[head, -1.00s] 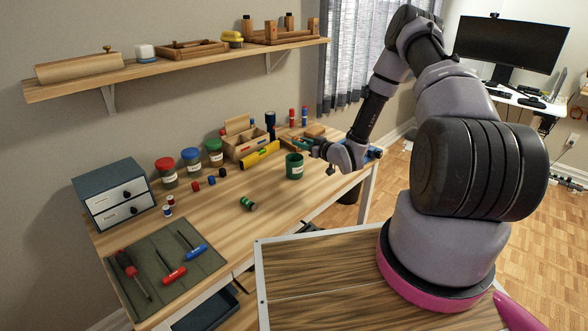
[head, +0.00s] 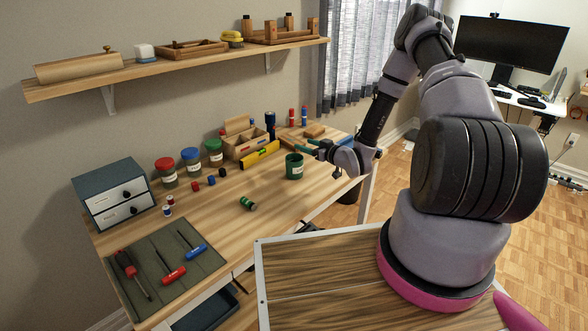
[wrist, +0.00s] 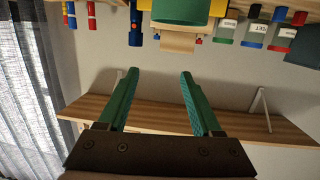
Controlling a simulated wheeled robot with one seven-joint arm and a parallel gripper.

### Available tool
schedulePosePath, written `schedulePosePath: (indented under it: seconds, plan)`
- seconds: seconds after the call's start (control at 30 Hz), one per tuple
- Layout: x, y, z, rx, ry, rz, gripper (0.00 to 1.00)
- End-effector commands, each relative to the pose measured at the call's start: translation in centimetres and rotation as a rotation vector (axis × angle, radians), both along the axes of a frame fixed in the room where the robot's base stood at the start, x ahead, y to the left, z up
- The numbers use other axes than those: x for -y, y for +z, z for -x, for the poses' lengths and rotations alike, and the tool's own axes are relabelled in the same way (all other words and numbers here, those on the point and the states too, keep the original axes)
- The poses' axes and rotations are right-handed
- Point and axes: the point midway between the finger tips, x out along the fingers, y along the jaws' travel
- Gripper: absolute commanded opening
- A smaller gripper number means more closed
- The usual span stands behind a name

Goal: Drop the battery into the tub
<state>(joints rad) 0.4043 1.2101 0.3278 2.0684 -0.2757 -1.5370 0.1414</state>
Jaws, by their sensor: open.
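The battery (head: 248,203), a short green and black cylinder, lies on its side on the bare middle of the desk. The tub (head: 294,166), a green cup with a pale label, stands upright to its right and farther back. The tub also shows at the top edge of the wrist view (wrist: 180,12), partly cut off. My gripper (head: 304,147) is behind and above the tub in the head picture, with green fingers. In the wrist view my gripper (wrist: 158,78) has its fingers wide apart and nothing between them. The battery cannot be made out there.
A wooden organiser (head: 243,143) and a yellow level (head: 260,153) stand behind the tub. Lidded jars (head: 190,160) and a drawer box (head: 115,192) stand along the wall. A mat (head: 160,255) with tools lies front left. A shelf (head: 180,68) hangs above. The desk around the battery is clear.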

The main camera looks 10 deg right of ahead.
Motion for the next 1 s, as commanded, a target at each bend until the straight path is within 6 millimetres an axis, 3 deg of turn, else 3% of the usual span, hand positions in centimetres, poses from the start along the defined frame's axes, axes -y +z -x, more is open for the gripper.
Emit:
schedulePosePath:
  seconds: [0.2,0.43,0.8,1.0]
  plan:
    - [2.4,0.6,3.9,-0.003,-0.002,-0.001,0.66]
    - [3.7,1.0,6.3,0.0,0.0,-0.001,0.66]
    - [4.0,1.4,6.4,-0.005,0.0,0.009,0.66]
    - [5.5,4.3,4.3,-0.096,-0.026,0.112,0.66]
